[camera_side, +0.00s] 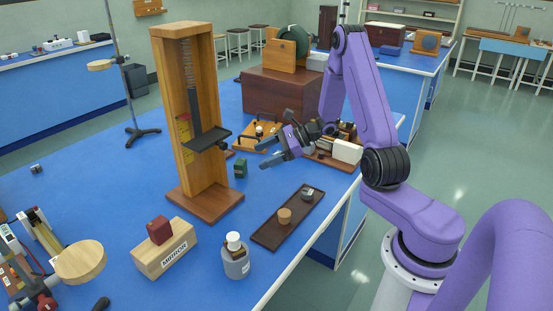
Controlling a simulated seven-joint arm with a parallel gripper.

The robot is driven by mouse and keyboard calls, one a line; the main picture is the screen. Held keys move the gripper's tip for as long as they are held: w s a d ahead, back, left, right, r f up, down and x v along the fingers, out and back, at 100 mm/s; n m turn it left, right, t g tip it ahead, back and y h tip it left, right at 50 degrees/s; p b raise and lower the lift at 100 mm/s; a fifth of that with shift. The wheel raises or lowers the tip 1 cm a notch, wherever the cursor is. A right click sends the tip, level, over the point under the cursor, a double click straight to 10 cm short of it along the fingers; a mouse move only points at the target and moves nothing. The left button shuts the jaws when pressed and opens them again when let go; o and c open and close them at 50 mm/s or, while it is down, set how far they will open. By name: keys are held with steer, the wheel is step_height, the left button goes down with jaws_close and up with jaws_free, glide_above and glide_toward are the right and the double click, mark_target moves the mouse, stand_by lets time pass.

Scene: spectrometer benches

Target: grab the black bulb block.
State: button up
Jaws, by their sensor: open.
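A small black block (307,194) with a paler top sits at the far end of a dark brown tray (268,235). It looks like the bulb block, but it is too small to be sure. Another small dark block (36,169) lies far off on the left of the blue bench. My gripper (270,151) is open and empty, its fingers pointing left. It is above the bench, up and to the left of the block on the tray in the picture, and apart from it.
A tall wooden stand (160,110) with a dark shelf rises left of my gripper. A green block (240,168) and a wooden board with handles (256,136) lie near it. A cork-like cylinder (285,215) shares the tray. A bottle (235,258) stands in front.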

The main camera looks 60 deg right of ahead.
steer(key=s+d+f+m+t+h, duration=0.1)
steer(key=d+f+m+t+h, duration=0.15)
steer(key=d, duration=0.25)
steer(key=s+d+f+m+t+h, duration=0.1)
steer(key=d+m+h, duration=0.1)
steer(key=d+m, duration=0.3)
steer(key=m+h, duration=0.4)
steer(key=h, duration=0.1)
glide_toward(276, 152)
steer(key=shift+t+y, duration=0.25)
steer(key=x, duration=0.4)
steer(key=shift+w+a+f, duration=0.1)
steer(key=shift+w+f, duration=0.15)
steer(key=shift+f, duration=0.1)
steer(key=shift+x, duration=2.75)
steer(key=shift+f, duration=0.2)
steer(key=c, duration=1)
